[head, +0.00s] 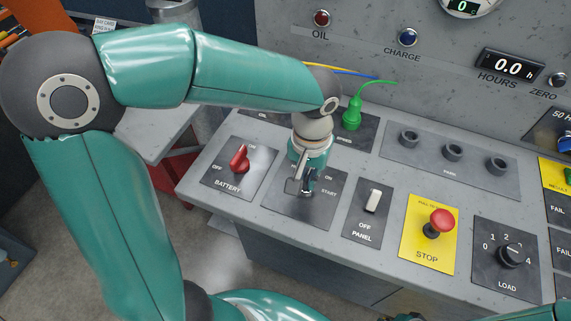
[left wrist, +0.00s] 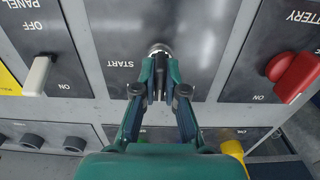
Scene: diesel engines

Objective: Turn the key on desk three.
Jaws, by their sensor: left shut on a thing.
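My left gripper (head: 303,187) reaches down from above onto the dark key switch plate (head: 325,209), marked ON and START, on the sloping grey desk. In the left wrist view the fingers (left wrist: 160,72) are shut on the key, right at the round silver lock (left wrist: 160,49). The fingers hide most of the key, and its exact angle is hard to tell. The START label shows beside the lock on this plate (left wrist: 110,25). My right gripper is not in view.
Left of the key plate is a red BATTERY switch (head: 239,158). To the right are a white PANEL switch (head: 373,200), a red STOP button (head: 439,222) and a black LOAD knob (head: 512,255). A green plug with a cable (head: 352,115) stands behind.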

